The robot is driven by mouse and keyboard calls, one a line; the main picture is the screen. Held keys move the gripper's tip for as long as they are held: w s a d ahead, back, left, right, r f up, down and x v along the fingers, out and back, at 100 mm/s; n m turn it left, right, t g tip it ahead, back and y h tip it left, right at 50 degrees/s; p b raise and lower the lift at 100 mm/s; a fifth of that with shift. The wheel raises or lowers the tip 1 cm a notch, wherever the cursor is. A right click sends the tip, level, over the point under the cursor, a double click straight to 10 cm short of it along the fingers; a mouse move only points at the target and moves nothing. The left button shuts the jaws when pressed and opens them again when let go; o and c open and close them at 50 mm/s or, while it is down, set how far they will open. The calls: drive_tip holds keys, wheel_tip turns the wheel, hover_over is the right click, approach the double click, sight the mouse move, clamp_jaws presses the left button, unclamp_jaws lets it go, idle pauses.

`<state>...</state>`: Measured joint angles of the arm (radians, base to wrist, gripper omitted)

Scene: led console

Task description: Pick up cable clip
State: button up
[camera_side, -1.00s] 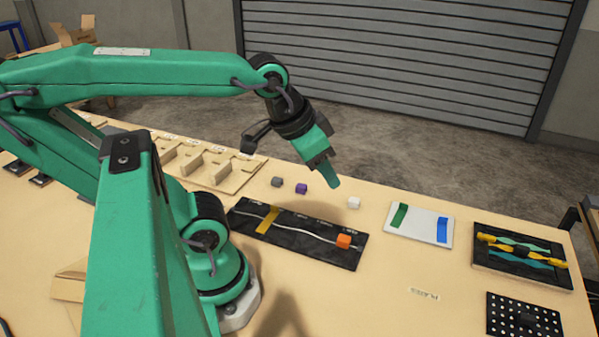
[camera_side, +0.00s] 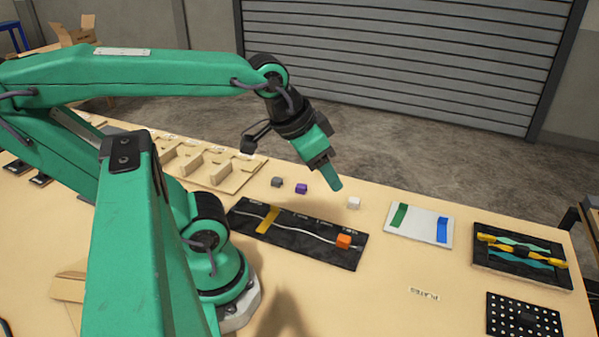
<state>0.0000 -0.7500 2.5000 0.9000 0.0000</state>
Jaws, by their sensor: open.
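Several small block-like pieces that look like cable clips lie on the table: a grey clip (camera_side: 277,182), a purple clip (camera_side: 301,188) and a white clip (camera_side: 353,203). An orange clip (camera_side: 344,241) sits on the right part of a black cable board (camera_side: 300,244), at the pale cable running along it. My gripper (camera_side: 334,182) points down and to the right, in the air, and in the picture its tip is between the purple and white clips. It is open and holds nothing visible. Its far finger is hidden from this side.
A wooden slotted rack (camera_side: 215,168) stands at the back left. To the right are a white plate (camera_side: 420,229) with green and blue strips, a dark tray (camera_side: 522,256) with coloured cables and a black perforated plate (camera_side: 523,318). The front middle of the table is clear.

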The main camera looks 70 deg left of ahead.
drive_tip(key=shift+w, duration=0.1)
drive_tip(key=n+g, duration=0.6)
drive_tip(key=n, duration=0.3)
hover_over(344, 238)
wheel_tip(344, 238, down, 15)
drive_tip(key=shift+w+d+f, duration=0.1)
drive_tip(key=shift+w, duration=0.05)
drive_tip(key=shift+f, duration=1.4)
drive_tip(key=shift+f, duration=0.1)
drive_tip(key=shift+f, duration=2.5)
drive_tip(key=c, duration=1.1)
